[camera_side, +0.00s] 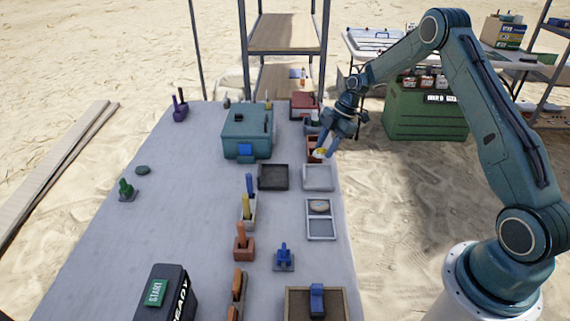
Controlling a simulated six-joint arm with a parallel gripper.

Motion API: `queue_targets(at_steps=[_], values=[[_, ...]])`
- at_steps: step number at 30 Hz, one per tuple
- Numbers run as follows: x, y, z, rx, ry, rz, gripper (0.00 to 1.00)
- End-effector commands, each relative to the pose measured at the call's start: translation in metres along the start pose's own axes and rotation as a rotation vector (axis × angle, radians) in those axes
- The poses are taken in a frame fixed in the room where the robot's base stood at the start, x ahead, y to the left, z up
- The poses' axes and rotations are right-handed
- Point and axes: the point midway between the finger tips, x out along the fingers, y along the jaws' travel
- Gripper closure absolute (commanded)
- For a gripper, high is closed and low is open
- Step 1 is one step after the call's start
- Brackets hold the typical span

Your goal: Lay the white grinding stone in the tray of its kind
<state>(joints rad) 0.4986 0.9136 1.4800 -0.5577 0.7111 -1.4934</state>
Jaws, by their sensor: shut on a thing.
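My gripper (326,147) is at the right side of the grey table, toward its far end. It is shut on a small pale thing (318,153), which looks like the white grinding stone; the fingers hide part of it. The stone is over or just in front of a reddish tray (313,141); I cannot tell its height. Nearer are an empty light grey tray (318,188) and an empty dark tray (273,188). A pale tray with two compartments (320,238) has a round tan thing (320,206) in its far compartment.
A teal box (247,133) stands left of my gripper. Several coloured handled tools in holders, such as a yellow one (246,208), stand along the middle. A wooden-rimmed tray (298,306) and a black START box (165,292) are at the front. The table's left part is mostly clear.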

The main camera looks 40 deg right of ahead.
Motion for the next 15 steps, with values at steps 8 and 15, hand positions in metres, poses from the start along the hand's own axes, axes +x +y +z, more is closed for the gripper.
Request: queue_targets(at_steps=[8,15], values=[[0.037,-0.003,0.016,0.001,0.000,-0.001,1.00],[0.042,-0.004,0.018,0.000,0.000,0.000,1.00]])
